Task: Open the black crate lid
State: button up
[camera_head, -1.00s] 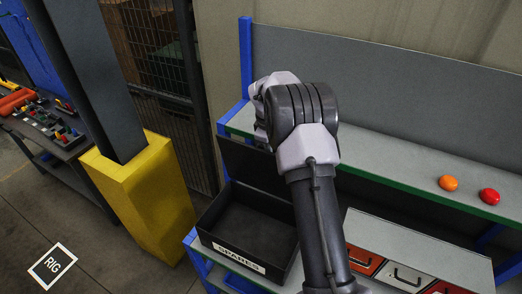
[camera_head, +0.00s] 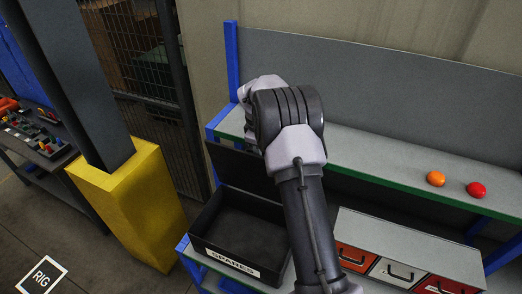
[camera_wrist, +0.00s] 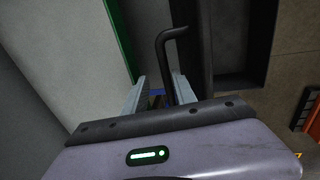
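The black crate (camera_head: 219,258), labelled SPARES, stands on the bench in the head view, its dark interior exposed. Its black lid (camera_head: 238,168) stands raised at the crate's back edge, partly hidden by my arm. In the wrist view the lid (camera_wrist: 188,45) is a dark panel beside the crate's interior (camera_wrist: 243,42). The lid's bent black handle (camera_wrist: 164,52) runs down toward the gap between my fingers. My gripper (camera_wrist: 158,98) has its two fingers apart, with the handle's end between or just beyond them; contact cannot be told. In the head view my wrist hides the fingers.
A grey shelf (camera_head: 375,163) with a green edge runs behind, carrying an orange ball (camera_head: 435,178) and a red ball (camera_head: 476,189). A drawer unit (camera_head: 412,247) stands right of the crate. A yellow post base (camera_head: 135,205) stands to the left.

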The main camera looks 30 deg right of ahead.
notch_tip(320, 180, up, 17)
jog(key=s+a, duration=0.2)
jog(key=shift+a+b, duration=0.4)
jog(key=shift+b, duration=0.05)
